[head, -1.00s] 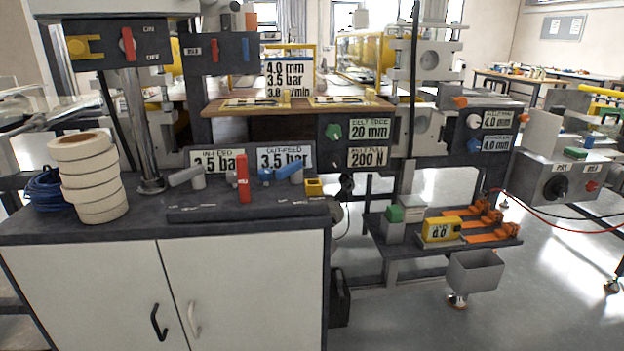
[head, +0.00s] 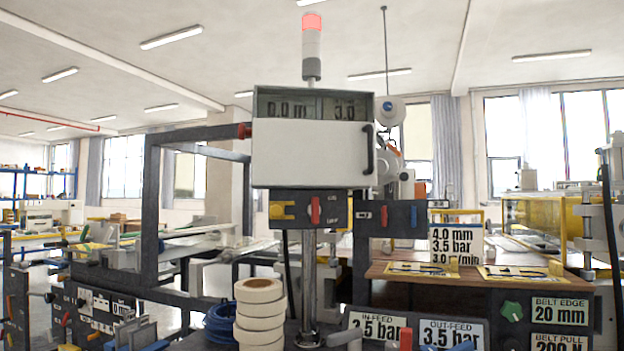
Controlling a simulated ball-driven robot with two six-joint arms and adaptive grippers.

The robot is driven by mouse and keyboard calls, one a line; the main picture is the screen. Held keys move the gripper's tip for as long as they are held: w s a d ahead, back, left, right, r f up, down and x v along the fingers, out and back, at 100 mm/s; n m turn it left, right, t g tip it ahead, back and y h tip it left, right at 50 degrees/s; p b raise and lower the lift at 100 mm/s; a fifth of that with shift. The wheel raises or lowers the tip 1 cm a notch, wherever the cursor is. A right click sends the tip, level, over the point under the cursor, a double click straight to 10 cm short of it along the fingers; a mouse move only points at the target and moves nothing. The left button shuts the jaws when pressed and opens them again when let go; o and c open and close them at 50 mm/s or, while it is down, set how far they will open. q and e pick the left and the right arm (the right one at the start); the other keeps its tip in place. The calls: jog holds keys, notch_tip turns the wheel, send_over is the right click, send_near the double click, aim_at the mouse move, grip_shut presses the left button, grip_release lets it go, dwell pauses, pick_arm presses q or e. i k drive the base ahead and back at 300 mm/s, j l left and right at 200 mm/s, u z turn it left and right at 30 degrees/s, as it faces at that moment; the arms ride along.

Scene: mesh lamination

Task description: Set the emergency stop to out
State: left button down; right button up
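A red round knob (head: 244,131) sticks out from the left side of the light grey control box (head: 310,155). It looks like the emergency stop, seen from the side and small. I cannot tell whether it is pressed in or out. The box has a dark handle (head: 368,149) on its front cover and a display strip above. Below it, a dark panel (head: 295,209) carries a yellow part (head: 283,210) and a red switch (head: 315,210). Neither of my grippers is in view.
A signal tower (head: 312,45) lit red stands on the box. A dark frame (head: 152,215) stands left of it. A stack of white tape rolls (head: 260,312) is on the bench below. A wooden table (head: 430,278) with label plates lies to the right.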

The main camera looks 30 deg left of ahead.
aim_at(243, 131)
jog(key=k+j+u, duration=0.3)
jog(key=j+u, duration=0.3)
jog(key=j, duration=0.15)
jog(key=k+j+u, duration=0.1)
jog(key=j+u, duration=0.2)
jog(key=j, duration=0.15)
